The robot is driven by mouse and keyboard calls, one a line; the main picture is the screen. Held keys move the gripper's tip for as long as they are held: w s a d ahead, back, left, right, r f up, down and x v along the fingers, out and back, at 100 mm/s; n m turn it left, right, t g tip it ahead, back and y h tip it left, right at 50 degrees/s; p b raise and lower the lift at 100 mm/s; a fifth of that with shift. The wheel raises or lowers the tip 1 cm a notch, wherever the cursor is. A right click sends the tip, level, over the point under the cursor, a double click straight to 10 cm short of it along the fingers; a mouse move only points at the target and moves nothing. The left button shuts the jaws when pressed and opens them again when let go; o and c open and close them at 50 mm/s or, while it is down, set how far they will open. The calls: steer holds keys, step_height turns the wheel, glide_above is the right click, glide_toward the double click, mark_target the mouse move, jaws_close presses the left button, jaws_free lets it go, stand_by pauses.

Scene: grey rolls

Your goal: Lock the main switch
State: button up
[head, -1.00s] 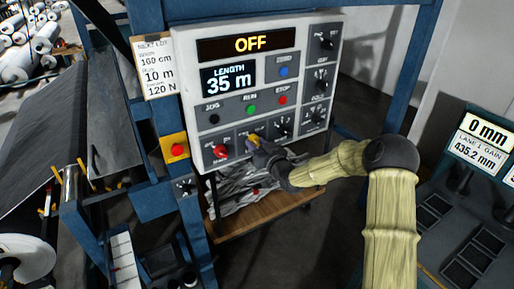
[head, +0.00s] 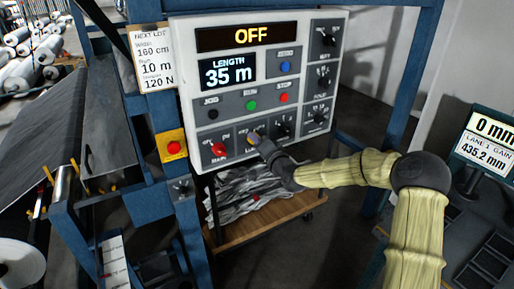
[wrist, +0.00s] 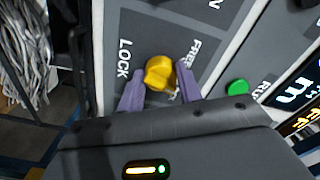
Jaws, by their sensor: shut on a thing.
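The red main switch knob (head: 219,149), labelled MAIN, sits at the lower left of the grey control panel (head: 187,75). Right of it is a yellow knob (wrist: 160,73) on a plate marked LOCK and FREE; it also shows small in the head view (head: 253,138). My gripper (wrist: 160,86) has its purple fingers on either side of the yellow knob and is shut on it. In the head view my gripper (head: 258,141) reaches the panel from the right and partly hides the knob's label. I cannot tell exactly which mark the yellow knob points to.
The panel's upper display (head: 249,36) reads OFF, and the length display (head: 228,71) reads 35 m. A green RUN button (wrist: 237,88) is close beside my gripper. A red button on a yellow box (head: 174,147) is at the left. A wooden shelf (head: 265,222) stands below.

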steer(key=m+b, duration=0.2)
steer(key=m, duration=0.3)
steer(key=shift+d+m, duration=0.1)
steer(key=shift+m, duration=0.3)
steer(key=o, duration=1)
steer(key=b+v, duration=0.3)
steer(key=v, duration=1.4)
steer(key=shift+s+d, duration=0.1)
